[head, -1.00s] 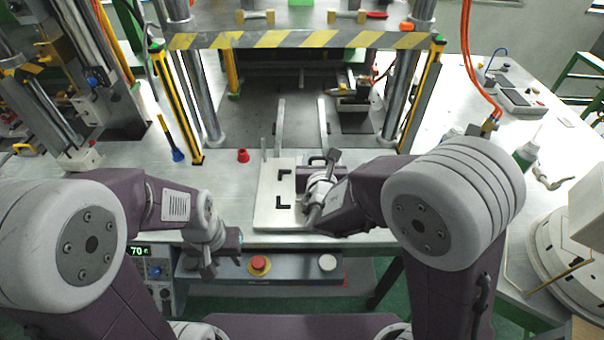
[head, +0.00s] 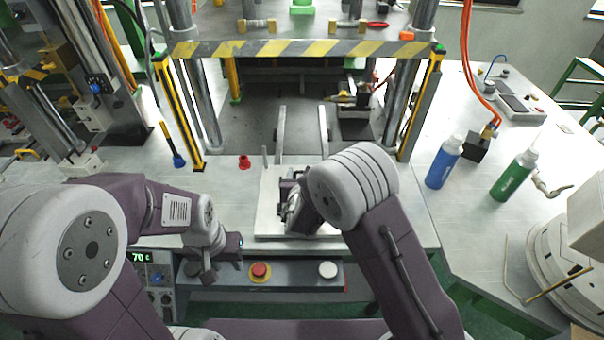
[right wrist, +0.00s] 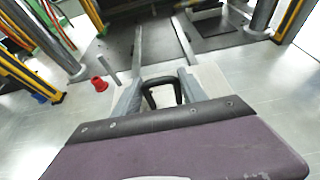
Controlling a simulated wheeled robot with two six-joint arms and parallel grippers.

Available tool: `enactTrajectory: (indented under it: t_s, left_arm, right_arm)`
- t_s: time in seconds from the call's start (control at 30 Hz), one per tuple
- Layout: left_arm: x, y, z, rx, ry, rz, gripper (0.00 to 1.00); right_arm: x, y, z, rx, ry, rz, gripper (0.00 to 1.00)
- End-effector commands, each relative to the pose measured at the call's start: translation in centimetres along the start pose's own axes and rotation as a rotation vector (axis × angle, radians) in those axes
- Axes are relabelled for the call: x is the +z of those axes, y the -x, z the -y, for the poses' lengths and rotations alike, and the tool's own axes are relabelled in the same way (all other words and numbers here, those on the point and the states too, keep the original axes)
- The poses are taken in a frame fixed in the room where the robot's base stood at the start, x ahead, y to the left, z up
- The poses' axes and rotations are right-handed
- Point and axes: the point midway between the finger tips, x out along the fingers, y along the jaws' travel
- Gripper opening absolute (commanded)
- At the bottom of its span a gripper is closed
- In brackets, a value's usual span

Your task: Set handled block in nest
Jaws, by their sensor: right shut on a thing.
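The pale plate (head: 264,205) lies on the bench in front of the press; the black corner marks of the nest on it are mostly covered by my right arm. My right gripper (head: 289,192) is over the middle of this plate. In the right wrist view, a black handle (right wrist: 162,92) stands between the two grey fingers of my right gripper (right wrist: 160,90), which is shut on it. The block under the handle is mostly hidden, so I cannot tell whether it is seated. My left gripper (head: 208,270) hangs at the bench's front edge, away from the plate; its jaw gap is unclear.
Two rails (head: 281,135) run from the plate into the press, under a striped bar (head: 300,47). A red cap (head: 244,162) stands left of the plate. A blue bottle (head: 444,162) and a green bottle (head: 513,175) stand on the right. A red button (head: 260,271) is below the edge.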

Motion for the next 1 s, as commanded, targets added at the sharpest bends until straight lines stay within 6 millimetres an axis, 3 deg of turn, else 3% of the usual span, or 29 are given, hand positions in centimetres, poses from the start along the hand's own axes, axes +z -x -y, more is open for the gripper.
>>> enactTrajectory:
  t_s: [0.23, 0.27, 0.33, 0.73, 0.87, 1.0]
  left_arm:
    - [0.1, -0.5, 0.0, 0.0, 0.0, 0.0, 0.36]
    - [0.1, -0.5, 0.0, 0.0, 0.0, 0.0, 0.36]
    - [0.0, -0.3, 0.0, 0.0, 0.0, 0.0, 0.36]
    - [0.0, 0.2, 0.0, 0.0, 0.0, 0.0, 0.36]
    - [0.0, -0.4, 0.0, 0.0, 0.0, 0.0, 0.36]
    - [0.1, -0.7, 0.0, 0.0, 0.0, 0.0, 0.36]
  right_arm:
    - [-0.1, -0.1, 0.0, 0.0, -0.002, 0.006, 0.0]
    - [-0.3, -0.1, 0.0, -0.001, -0.001, 0.0, 0.52]
    - [-0.2, -0.1, 0.0, -0.001, 0.0, 0.0, 0.71]
    - [0.2, 0.2, 0.0, 0.0, 0.0, -0.001, 0.71]
    - [0.0, 2.4, -0.1, 0.003, 0.0, 0.0, 0.71]
    - [0.0, 6.0, -0.2, 0.005, 0.0, 0.001, 0.71]
